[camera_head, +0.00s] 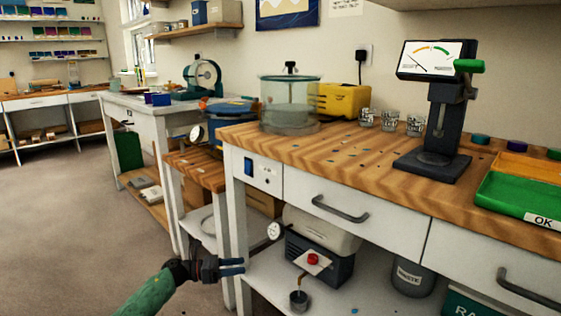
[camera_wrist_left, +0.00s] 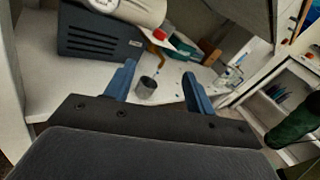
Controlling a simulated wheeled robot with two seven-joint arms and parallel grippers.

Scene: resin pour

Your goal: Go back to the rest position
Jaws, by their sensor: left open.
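My left gripper (camera_head: 232,267) shows low in the head view, at the end of a green arm link. It is in front of the bench, near its left leg and lower shelf. In the left wrist view my left gripper (camera_wrist_left: 158,88) has its two blue fingers spread apart. Nothing is between the fingertips; a small dark cup (camera_wrist_left: 147,87) appears behind them on the lower shelf. The same cup (camera_head: 298,300) stands on the shelf in the head view, right of the gripper. My right gripper is not in view.
The bench (camera_head: 300,150) carries a glass chamber (camera_head: 289,102), several cups, a gauge stand (camera_head: 437,120) and a green tray (camera_head: 510,195). A vacuum pump (camera_head: 318,255) with a red-knobbed valve (camera_head: 312,259) stands on the lower shelf (camera_head: 262,283). The floor (camera_head: 70,230) at left is clear.

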